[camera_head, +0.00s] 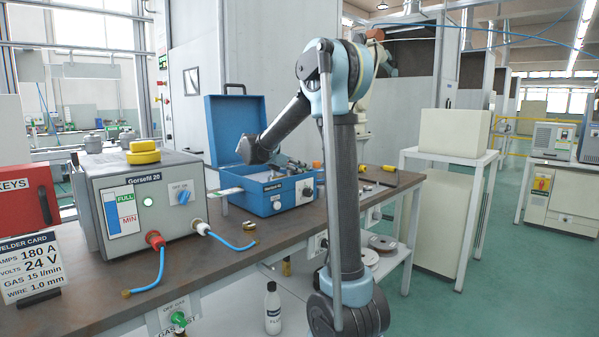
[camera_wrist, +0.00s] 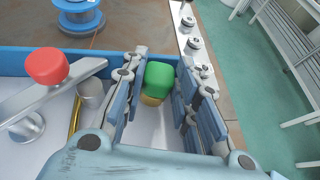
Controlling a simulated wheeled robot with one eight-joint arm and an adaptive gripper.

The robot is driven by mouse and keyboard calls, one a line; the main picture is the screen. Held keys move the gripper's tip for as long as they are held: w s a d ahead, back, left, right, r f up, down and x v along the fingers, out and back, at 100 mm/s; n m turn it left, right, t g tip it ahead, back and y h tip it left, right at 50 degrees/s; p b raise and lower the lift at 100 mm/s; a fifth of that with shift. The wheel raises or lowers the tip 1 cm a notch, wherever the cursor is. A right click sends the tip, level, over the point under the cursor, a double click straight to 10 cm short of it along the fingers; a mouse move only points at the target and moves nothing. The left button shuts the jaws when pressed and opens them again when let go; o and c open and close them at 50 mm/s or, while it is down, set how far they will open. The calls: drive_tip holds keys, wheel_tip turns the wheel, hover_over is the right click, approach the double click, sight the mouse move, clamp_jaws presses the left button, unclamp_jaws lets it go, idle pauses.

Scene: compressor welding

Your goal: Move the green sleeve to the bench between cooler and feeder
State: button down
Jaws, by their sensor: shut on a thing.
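The green sleeve (camera_wrist: 158,77) shows in the wrist view, with a tan part below it, near the wall inside the blue case. My gripper (camera_wrist: 161,66) has its jointed fingers on either side of the sleeve and is shut on it. In the head view, my arm reaches down into the open blue case (camera_head: 263,203), which looks like the feeder; the sleeve cannot be made out there. The grey box with the FULL/MIN gauge (camera_head: 106,203), which looks like the cooler, stands left of the case. A strip of bench (camera_head: 236,222) shows between them.
A red-knobbed lever (camera_wrist: 46,66) and a brass rod (camera_wrist: 75,114) are inside the case, left of my fingers. A blue spool (camera_wrist: 80,15) stands on the bench beyond its wall. A blue hose (camera_head: 235,244) from the grey box lies across the gap, near a small brass fitting (camera_head: 249,226).

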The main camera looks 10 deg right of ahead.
drive_tip(key=shift+r, duration=0.35)
drive_tip(key=shift+r, duration=2.3)
drive_tip(key=shift+r, duration=0.1)
